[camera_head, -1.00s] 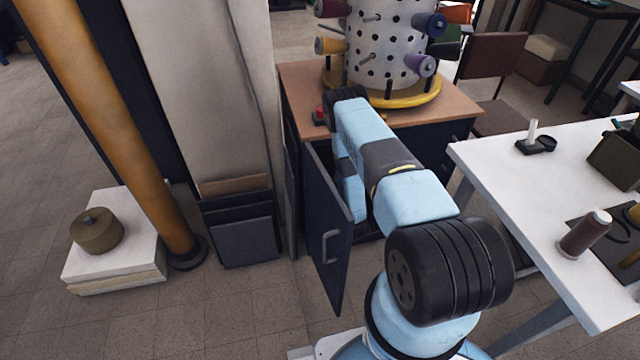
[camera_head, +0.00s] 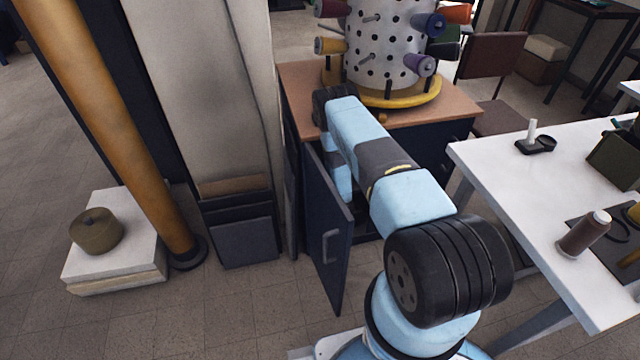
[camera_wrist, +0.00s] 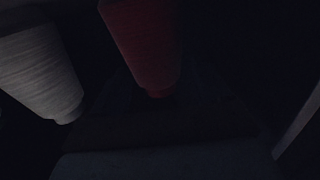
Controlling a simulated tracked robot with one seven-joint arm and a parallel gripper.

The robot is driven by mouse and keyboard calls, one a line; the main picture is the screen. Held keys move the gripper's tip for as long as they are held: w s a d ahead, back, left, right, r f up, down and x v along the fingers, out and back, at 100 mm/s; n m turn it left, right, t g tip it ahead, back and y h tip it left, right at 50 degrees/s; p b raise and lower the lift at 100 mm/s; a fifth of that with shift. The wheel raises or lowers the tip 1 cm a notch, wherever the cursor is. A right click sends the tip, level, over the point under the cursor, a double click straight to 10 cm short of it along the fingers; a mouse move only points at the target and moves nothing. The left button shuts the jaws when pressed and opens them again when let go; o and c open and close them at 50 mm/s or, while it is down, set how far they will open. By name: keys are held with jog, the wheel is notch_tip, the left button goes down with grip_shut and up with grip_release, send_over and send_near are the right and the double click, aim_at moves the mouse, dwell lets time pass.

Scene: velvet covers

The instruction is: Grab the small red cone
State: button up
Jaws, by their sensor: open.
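A dark red cone (camera_wrist: 145,40) shows in the wrist view at the top, left of centre, wide end up and narrow end down in the picture. A pale cone (camera_wrist: 38,70) is to its left, with a gap between them.
A perforated white drum (camera_head: 385,45) with several coloured spools stands on the cabinet in a yellow ring tray (camera_head: 400,100). A tan pole (camera_head: 110,120) stands left.

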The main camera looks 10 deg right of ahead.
jog(key=c, duration=1)
